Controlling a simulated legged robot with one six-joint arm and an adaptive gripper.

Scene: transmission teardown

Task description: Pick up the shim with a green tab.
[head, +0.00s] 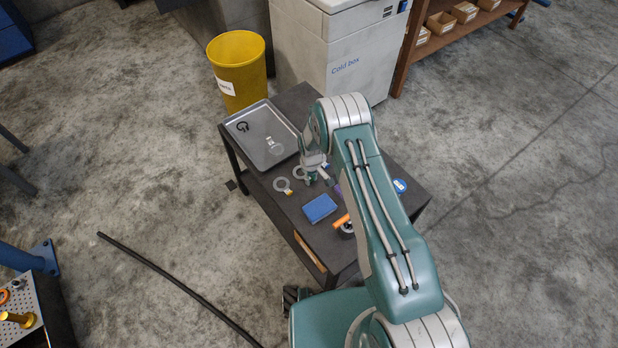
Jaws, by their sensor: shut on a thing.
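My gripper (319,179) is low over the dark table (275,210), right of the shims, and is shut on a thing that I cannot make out. A pale ring-shaped shim with a yellow tab (282,185) lies flat to its left. Another pale ring (299,172) lies close beside my gripper, and its tab is hidden. A bit of blue (325,166) shows just behind the gripper. I cannot clearly make out a green tab; the green-coloured arm and gripper cover that part of the table.
A metal tray (250,118) with a black clip (242,127) and a pale ring (274,146) is at the table's back left. A blue block (320,208) and an orange-handled tool (341,221) lie in front. A yellow bin (238,70) and Cold box (340,60) stand behind.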

